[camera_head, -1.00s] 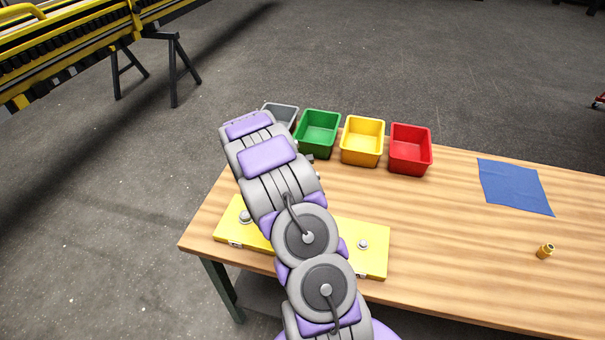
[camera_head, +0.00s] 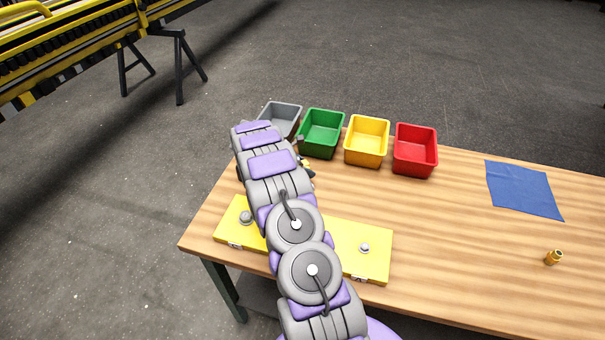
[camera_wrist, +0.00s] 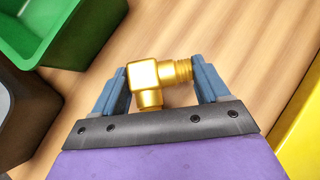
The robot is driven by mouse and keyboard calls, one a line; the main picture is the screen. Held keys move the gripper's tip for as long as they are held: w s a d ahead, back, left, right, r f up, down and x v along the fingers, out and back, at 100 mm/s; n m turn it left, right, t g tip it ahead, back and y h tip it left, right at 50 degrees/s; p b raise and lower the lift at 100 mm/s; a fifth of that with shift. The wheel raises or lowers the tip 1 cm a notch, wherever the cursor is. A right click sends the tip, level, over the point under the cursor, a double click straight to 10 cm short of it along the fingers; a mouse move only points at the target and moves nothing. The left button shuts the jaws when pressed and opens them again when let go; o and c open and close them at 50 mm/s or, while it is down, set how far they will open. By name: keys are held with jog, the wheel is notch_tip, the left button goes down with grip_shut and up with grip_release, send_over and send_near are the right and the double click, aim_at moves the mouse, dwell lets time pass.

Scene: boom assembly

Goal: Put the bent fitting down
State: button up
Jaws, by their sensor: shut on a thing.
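The bent fitting (camera_wrist: 158,79) is a gold elbow with a threaded end. In the wrist view it sits between the two blue fingers of my gripper (camera_wrist: 161,83), which are shut on it. Wood tabletop shows behind the fitting; I cannot tell how high it is held. In the head view my arm hides most of the gripper; a small dark and yellowish bit (camera_head: 306,166) shows beside the arm, near the green bin.
Grey (camera_head: 279,118), green (camera_head: 322,134), yellow (camera_head: 367,141) and red (camera_head: 415,151) bins line the table's back edge. A yellow plate (camera_head: 345,262) with knobs lies in front. A blue cloth (camera_head: 524,190) and a small brass fitting (camera_head: 553,258) lie right. The table's (camera_head: 440,225) middle is clear.

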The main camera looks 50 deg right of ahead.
notch_tip(320, 180, down, 3)
jog(key=shift+d+b, duration=0.1)
jog(key=shift+b, duration=0.25)
jog(key=shift+w+a+f, duration=0.1)
jog(key=shift+a+f, duration=0.1)
jog(key=shift+a, duration=0.05)
jog(key=shift+a+r, duration=0.25)
jog(key=shift+a, duration=0.2)
jog(key=shift+f, duration=0.15)
jog(key=o, duration=0.8)
jog(key=shift+d+f, duration=0.1)
jog(key=shift+c, duration=0.2)
jog(key=o, duration=0.3)
jog(key=shift+d, duration=0.3)
jog(key=shift+o, duration=0.5)
jog(key=shift+a, duration=0.15)
